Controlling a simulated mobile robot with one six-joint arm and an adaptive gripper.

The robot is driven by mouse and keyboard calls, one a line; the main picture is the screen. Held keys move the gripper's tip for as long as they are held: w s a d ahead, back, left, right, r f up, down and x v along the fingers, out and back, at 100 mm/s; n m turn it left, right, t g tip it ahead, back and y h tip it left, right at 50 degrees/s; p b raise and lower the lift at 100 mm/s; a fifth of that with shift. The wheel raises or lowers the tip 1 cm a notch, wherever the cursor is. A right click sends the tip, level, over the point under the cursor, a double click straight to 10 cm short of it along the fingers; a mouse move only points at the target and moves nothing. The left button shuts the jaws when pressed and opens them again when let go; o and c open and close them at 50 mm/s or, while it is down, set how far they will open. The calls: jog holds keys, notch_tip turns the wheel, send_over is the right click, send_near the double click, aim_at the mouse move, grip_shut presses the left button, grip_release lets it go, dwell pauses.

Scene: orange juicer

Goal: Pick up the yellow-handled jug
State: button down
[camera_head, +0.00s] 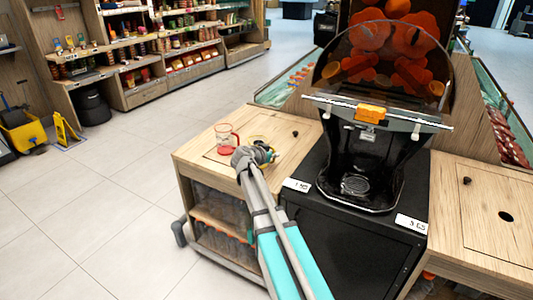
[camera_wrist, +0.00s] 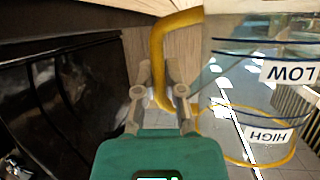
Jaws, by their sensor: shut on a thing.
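The yellow-handled jug (camera_wrist: 245,95) is clear, with dark measuring lines and LOW and HIGH labels. It fills the right side of the wrist view and looks inverted there. Its yellow handle (camera_wrist: 158,50) runs between my fingers. My gripper (camera_wrist: 162,82) is shut on this handle. In the head view my gripper (camera_head: 262,155) is over the wooden counter, and it hides most of the jug. Whether the jug's base touches the counter I cannot tell.
A clear jug with red (camera_head: 225,140) stands on the wooden counter (camera_head: 195,150), just left of my gripper. The black orange juicer (camera_head: 370,130) stands to the right on a dark cabinet (camera_head: 340,240). Bare floor (camera_head: 90,210) lies to the left.

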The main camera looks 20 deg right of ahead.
jog(key=shift+r, duration=0.2)
notch_tip(320, 180, up, 3)
jog(key=p, duration=0.3)
jog(key=shift+f, duration=0.1)
jog(key=s+a+r+p, duration=0.8)
jog(key=s+r+p, duration=0.1)
jog(key=s+p, duration=0.1)
jog(key=shift+s+r, duration=0.4)
jog(key=shift+s, duration=0.35)
